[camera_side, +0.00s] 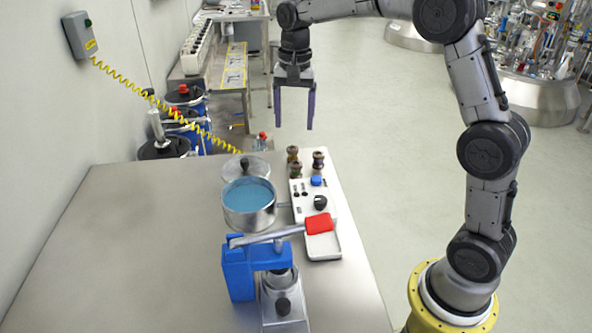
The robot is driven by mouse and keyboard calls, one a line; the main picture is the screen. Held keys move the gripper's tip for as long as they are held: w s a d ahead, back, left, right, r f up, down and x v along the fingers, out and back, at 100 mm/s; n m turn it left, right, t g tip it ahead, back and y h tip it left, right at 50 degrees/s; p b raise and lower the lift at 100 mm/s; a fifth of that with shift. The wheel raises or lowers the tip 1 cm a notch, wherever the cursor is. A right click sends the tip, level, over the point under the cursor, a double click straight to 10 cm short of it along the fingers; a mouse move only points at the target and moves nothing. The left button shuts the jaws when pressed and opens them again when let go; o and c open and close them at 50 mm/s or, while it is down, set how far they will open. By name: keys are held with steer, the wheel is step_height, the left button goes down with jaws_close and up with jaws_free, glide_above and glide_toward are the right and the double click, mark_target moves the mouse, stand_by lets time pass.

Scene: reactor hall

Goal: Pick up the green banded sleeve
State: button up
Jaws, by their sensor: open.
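Three small dark sleeves stand together near the far right corner of the metal table: one at the back (293,154), one at the right (318,160) and one at the front (295,170). Their bands are small in this view. The front one looks greenish, but I cannot tell for sure which is the green banded sleeve. My gripper (293,126) is open and empty, fingers pointing down. It hangs above the far end of the table, higher than the sleeves and touching none of them.
A steel pot (249,212) with blue contents and a round lid (245,168) stand left of the sleeves. A white control unit (305,205) with knobs is just in front. A blue press (238,272) with a red-handled lever stands nearer. The table's left side (130,250) is clear.

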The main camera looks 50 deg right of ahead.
glide_toward(296, 164)
steer(key=f, duration=0.5)
steer(key=shift+a, duration=0.2)
steer(key=shift+w+d+f, duration=0.1)
steer(key=shift+f, duration=1.4)
steer(key=shift+d+f, duration=0.1)
steer(key=shift+f, duration=1.4)
steer(key=shift+r, duration=0.1)
jaws_close()
